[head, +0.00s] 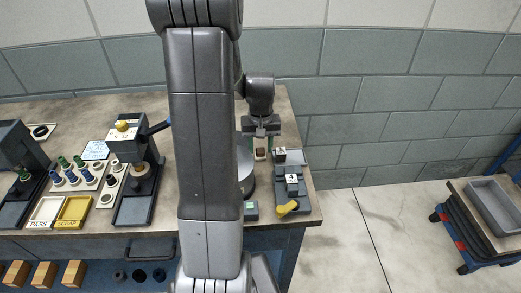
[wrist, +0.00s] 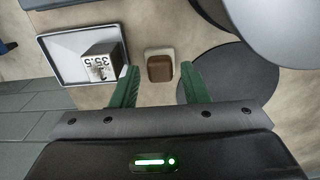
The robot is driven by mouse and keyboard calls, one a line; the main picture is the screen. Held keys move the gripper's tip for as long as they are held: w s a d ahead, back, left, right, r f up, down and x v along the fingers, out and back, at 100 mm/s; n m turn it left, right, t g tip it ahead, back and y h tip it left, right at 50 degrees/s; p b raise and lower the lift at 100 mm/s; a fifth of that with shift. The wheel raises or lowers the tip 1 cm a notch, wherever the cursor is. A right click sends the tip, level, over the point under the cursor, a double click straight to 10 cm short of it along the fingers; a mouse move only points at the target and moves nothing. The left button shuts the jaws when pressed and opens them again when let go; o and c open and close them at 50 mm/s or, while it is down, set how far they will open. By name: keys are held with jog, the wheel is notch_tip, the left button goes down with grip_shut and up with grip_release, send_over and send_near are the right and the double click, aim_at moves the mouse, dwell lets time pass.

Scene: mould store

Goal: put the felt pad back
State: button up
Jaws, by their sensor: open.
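My gripper (wrist: 157,86) is open, its two green fingers apart with nothing between their tips. It also shows in the head view (head: 261,148), over the right part of the bench. A small brown piece with rounded corners (wrist: 159,68), which may be the felt pad, sits on or in a pale beige block (wrist: 160,50) just beyond the fingertips. The brown piece also shows small between the fingers in the head view (head: 260,153). I cannot tell whether the fingers touch the block.
Left of my fingers, a grey block marked 35.5 (wrist: 100,62) stands on a white-rimmed tray (wrist: 62,58). A dark disc (wrist: 228,75) lies close right. The bench also holds a black press (head: 137,170), PASS (head: 45,212) and SCRAP (head: 74,211) trays, and a yellow object (head: 287,208).

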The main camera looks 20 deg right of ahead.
aim_at(261, 150)
notch_tip(261, 150, up, 10)
dwell(0.3)
dwell(1.2)
